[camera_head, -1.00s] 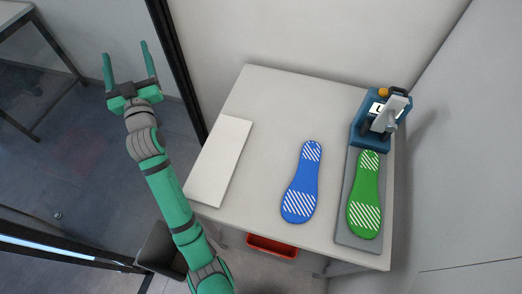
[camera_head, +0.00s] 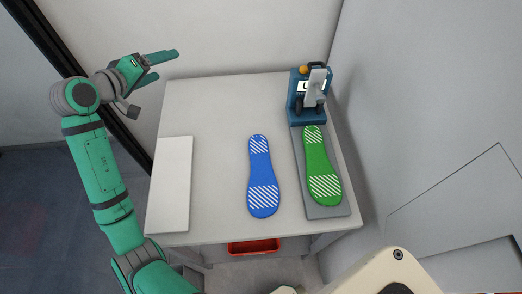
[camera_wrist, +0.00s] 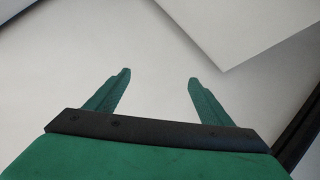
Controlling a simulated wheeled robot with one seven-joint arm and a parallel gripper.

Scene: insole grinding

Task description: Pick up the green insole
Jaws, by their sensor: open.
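The green insole (camera_head: 321,165) with white striped patches lies on the grey plate (camera_head: 333,212) of the blue grinding machine (camera_head: 303,113), at the right of the table. My gripper (camera_head: 168,66) is at the upper left, above the table's far left corner, well apart from the insole. It is open and empty. In the wrist view the two green fingers of my gripper (camera_wrist: 158,75) stand apart with only pale surfaces beyond them. The insole is not in the wrist view.
A blue insole (camera_head: 262,180) lies mid-table, left of the green one. A white flat board (camera_head: 171,185) lies at the table's (camera_head: 215,130) left. A red bin (camera_head: 254,247) sits below the front edge. Walls stand behind and to the right.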

